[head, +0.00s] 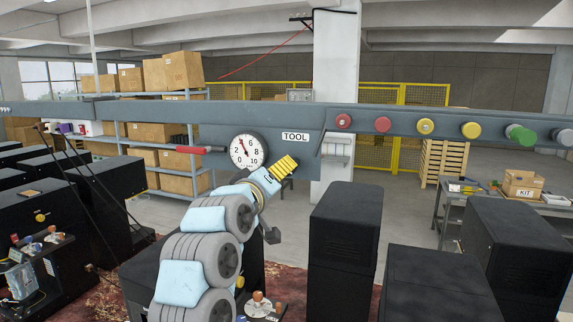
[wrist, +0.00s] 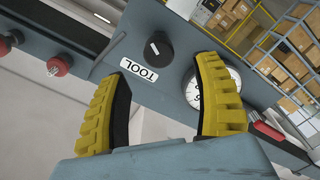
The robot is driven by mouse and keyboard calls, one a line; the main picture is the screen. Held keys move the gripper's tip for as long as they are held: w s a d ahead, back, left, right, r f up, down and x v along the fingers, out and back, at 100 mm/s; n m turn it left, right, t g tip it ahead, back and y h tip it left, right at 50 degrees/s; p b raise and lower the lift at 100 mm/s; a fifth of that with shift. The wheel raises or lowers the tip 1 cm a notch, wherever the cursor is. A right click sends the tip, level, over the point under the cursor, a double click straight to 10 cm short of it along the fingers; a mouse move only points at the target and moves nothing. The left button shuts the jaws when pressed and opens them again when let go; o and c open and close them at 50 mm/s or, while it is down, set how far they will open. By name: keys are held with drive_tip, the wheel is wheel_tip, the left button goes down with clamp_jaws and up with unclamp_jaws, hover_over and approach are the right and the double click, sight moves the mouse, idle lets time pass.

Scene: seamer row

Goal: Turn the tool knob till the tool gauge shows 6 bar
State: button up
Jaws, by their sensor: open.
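The tool gauge (head: 248,151) is a round white dial on the grey rail, left of the TOOL label (head: 295,137). Its dark and red needle points up and slightly left; the exact reading is too small to tell. The tool knob (wrist: 159,46) is black with a white mark and shows in the wrist view beyond the fingertips; in the head view my gripper hides it. My gripper (head: 285,165) has yellow ribbed fingers, spread apart and empty. In the wrist view my gripper (wrist: 163,68) faces the panel, apart from the knob. The gauge (wrist: 194,88) is partly hidden by the right finger.
A red-handled lever (head: 200,150) sticks out left of the gauge. Red, yellow, green and grey knobs (head: 425,126) line the rail to the right. Black cabinets (head: 345,225) stand below. Open air lies before the panel.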

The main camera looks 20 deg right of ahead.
sight(287, 176)
drive_tip(key=shift+p+x, duration=0.7)
drive_tip(key=shift+x, duration=2.55)
drive_tip(key=c, duration=1.2)
